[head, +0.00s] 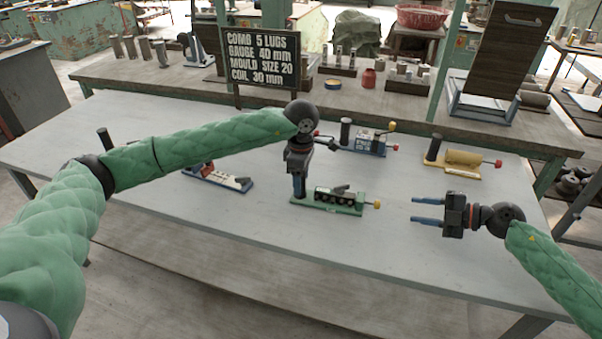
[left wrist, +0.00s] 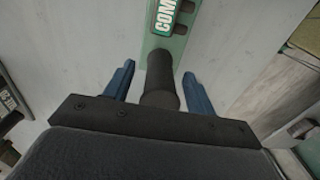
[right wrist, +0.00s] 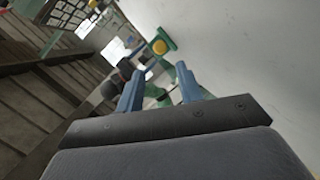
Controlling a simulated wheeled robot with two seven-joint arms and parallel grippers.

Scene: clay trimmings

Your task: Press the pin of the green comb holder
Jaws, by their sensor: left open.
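The green comb holder (head: 327,209) lies on the table with several dark lugs along its top. Its yellow-knobbed pin (head: 377,204) sticks out at the right end; the yellow knob also shows in the right wrist view (right wrist: 159,46). My left gripper (head: 299,190) points down at the holder's left end. In the left wrist view its open blue fingers stand on either side of the holder's dark upright post (left wrist: 161,80); contact cannot be told. My right gripper (head: 427,210) is open and empty, apart from the pin on its right, its fingers pointing left toward it.
A blue holder (head: 365,145) and a yellow holder (head: 462,160) lie farther back. A blue and white holder (head: 232,181) lies left, partly under my left arm. A sign (head: 259,57) reads "COMB 5 LUGS". The table front (head: 400,255) is clear.

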